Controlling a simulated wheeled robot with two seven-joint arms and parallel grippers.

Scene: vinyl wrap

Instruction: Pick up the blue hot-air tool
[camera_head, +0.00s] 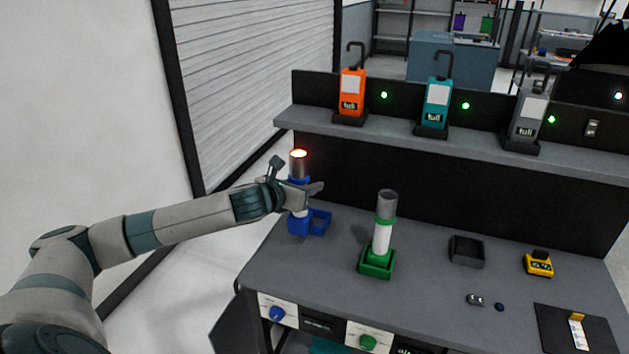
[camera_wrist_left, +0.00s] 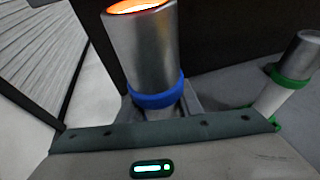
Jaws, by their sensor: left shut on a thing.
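The blue hot-air tool (camera_head: 298,168) stands upright at the left end of the workbench, over its blue holder (camera_head: 309,222). It has a metal nozzle with a glowing orange tip and a blue ring. It also shows close up in the left wrist view (camera_wrist_left: 145,60), nozzle upward. My left gripper (camera_head: 308,188) is shut on the blue hot-air tool, below the nozzle; its fingers hide part of the body. I cannot tell whether the tool's foot is still inside the holder. My right gripper is not in view.
A green hot-air tool (camera_head: 383,222) stands in a green holder (camera_head: 377,263) to the right. A dark tray (camera_head: 466,251) and a yellow device (camera_head: 539,263) sit farther right. A shelf (camera_head: 470,141) behind carries orange, teal and grey devices. The bench front has blue and green knobs.

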